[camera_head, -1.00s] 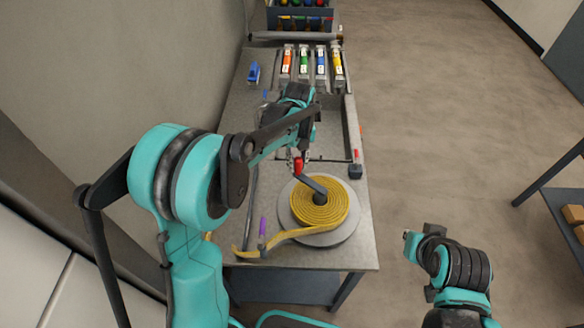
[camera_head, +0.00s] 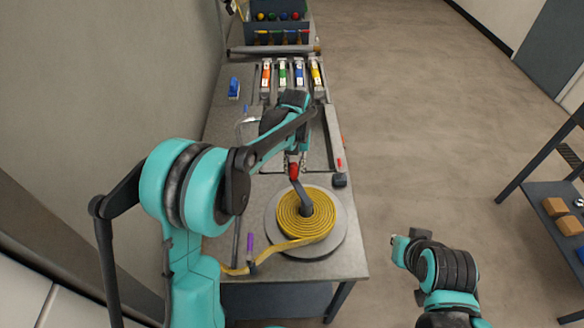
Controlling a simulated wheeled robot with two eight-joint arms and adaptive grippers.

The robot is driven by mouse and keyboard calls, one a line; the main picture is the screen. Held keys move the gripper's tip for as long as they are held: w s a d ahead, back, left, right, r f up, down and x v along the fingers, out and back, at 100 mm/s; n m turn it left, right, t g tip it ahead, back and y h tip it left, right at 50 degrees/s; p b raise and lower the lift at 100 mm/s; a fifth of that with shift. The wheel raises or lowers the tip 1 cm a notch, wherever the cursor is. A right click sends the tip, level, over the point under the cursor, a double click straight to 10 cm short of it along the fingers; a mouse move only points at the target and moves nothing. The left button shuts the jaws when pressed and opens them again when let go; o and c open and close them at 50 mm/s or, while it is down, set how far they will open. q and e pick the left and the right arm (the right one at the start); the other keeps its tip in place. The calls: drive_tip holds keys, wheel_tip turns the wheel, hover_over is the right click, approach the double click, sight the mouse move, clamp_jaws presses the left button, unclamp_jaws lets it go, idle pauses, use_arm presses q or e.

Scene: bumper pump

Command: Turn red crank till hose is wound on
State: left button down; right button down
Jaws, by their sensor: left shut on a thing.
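The yellow hose (camera_head: 304,231) lies coiled on a round grey reel plate (camera_head: 335,237) on the workbench. A flat tail of hose (camera_head: 270,256) runs off to the lower left, past a purple-handled post (camera_head: 250,243). A dark crank arm (camera_head: 301,196) reaches from the hub up to the red crank handle (camera_head: 293,171). My left gripper (camera_head: 294,164) comes down from above and is shut on the red handle, at the far side of the coil. My right arm (camera_head: 442,272) is at the lower right, off the bench; its fingertips are not clear.
The grey workbench (camera_head: 220,135) has orange, green, blue and yellow labelled items (camera_head: 284,75) in a rack farther back. A blue object (camera_head: 234,88) lies at the back left. A small dark block (camera_head: 339,180) is right of the crank. A shelf with boxes (camera_head: 553,207) stands at the right.

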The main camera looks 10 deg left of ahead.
use_arm(q)
drive_tip(key=shift+s+d+f, duration=0.15)
drive_tip(key=shift+s+d, duration=0.1)
drive_tip(key=shift+d, duration=0.05)
drive_tip(key=c, duration=1.4)
unclamp_jaws()
drive_tip(key=shift+o, duration=0.5)
drive_tip(key=shift+d, duration=0.1)
drive_tip(key=shift+w+a+r, duration=0.1)
drive_tip(key=shift+a+r, duration=0.1)
drive_tip(key=shift+r, duration=0.3)
drive_tip(key=r, duration=1.1)
drive_tip(key=shift+d+r, duration=0.15)
drive_tip(key=shift+d, duration=0.05)
